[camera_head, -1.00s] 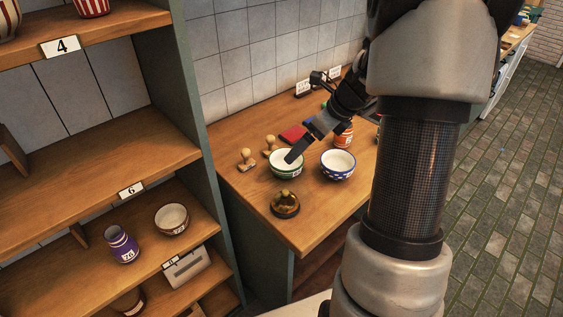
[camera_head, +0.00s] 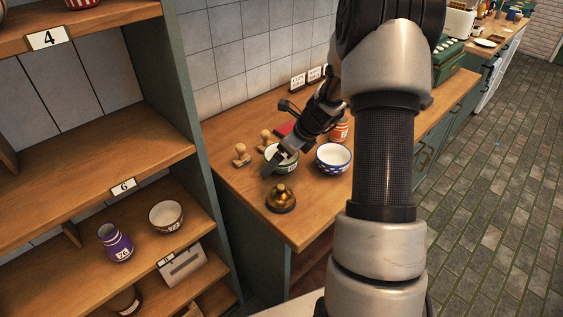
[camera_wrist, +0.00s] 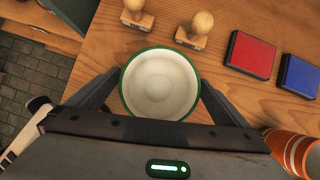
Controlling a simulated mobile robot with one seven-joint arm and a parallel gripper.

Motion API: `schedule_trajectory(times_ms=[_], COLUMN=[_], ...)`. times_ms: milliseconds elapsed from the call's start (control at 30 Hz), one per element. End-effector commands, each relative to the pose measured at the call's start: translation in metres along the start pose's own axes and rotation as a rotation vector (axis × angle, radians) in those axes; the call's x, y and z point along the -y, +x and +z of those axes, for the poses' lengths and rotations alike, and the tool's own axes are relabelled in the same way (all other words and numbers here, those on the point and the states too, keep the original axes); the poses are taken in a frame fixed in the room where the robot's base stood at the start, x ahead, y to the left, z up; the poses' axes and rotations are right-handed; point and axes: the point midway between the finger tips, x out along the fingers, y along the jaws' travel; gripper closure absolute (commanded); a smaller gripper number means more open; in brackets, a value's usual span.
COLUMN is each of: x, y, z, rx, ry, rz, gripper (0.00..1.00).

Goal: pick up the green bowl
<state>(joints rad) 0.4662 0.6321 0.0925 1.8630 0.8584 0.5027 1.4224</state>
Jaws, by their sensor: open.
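The green bowl (camera_head: 291,163) stands upright on the wooden table, partly hidden by my gripper in the head view. In the wrist view the bowl (camera_wrist: 160,84) is seen from above, with a green rim and an empty cream inside. My gripper (camera_wrist: 160,88) is open, with one finger on each side of the bowl. The fingers look close to the rim, but I cannot tell if they touch it. In the head view my gripper (camera_head: 272,165) reaches down over the bowl.
A blue-and-white bowl (camera_head: 333,158) stands right of the green bowl. A brass bell (camera_head: 281,199) is in front. Two wooden stamps (camera_wrist: 195,30) stand close by, with red (camera_wrist: 250,54) and blue (camera_wrist: 299,75) ink pads. An orange striped cup (camera_wrist: 292,152) is near my gripper.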

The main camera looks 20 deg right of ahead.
Motion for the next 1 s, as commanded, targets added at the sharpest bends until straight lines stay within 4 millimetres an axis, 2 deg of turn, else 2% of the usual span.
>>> schedule_trajectory(times_ms=[167,267,467,767,1000], x=[0.0,0.0,0.0,0.0,0.001], y=[0.0,0.0,0.0,-0.006,-0.045], z=[0.0,0.0,0.0,0.004,0.027], rx=[0.0,0.0,0.0,0.001,0.003], ry=[-0.001,-0.001,-0.001,-0.003,-0.006], rz=[-0.001,0.0,0.0,-0.001,-0.004], gripper=[0.0,0.14,0.47,0.48,0.48])
